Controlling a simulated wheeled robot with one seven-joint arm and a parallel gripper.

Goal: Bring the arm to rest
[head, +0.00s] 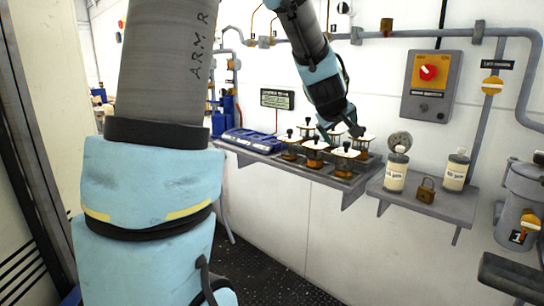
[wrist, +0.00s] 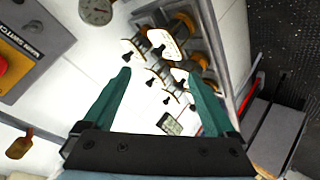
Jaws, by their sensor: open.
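My gripper (head: 340,130) is above the right part of a wall shelf that bears several lantern-like items with white tops and orange bodies. In the wrist view my gripper (wrist: 157,85) has its two green fingers spread wide, with nothing held between them. The white-topped items (wrist: 160,50) lie beyond the fingertips in that view. In the head view one of these items (head: 345,156) stands at the front of the shelf, close to the gripper. My arm reaches across the upper middle of the head view, and a large arm link fills its left side. Contact between fingers and items cannot be told.
A lower shelf (head: 432,207) to the right bears two labelled bottles (head: 396,172) and a padlock (head: 427,190). A grey box with a red knob (head: 428,72) and pipes are on the wall. A blue case (head: 252,140) lies left of the items. The dark floor (head: 262,270) below looks clear.

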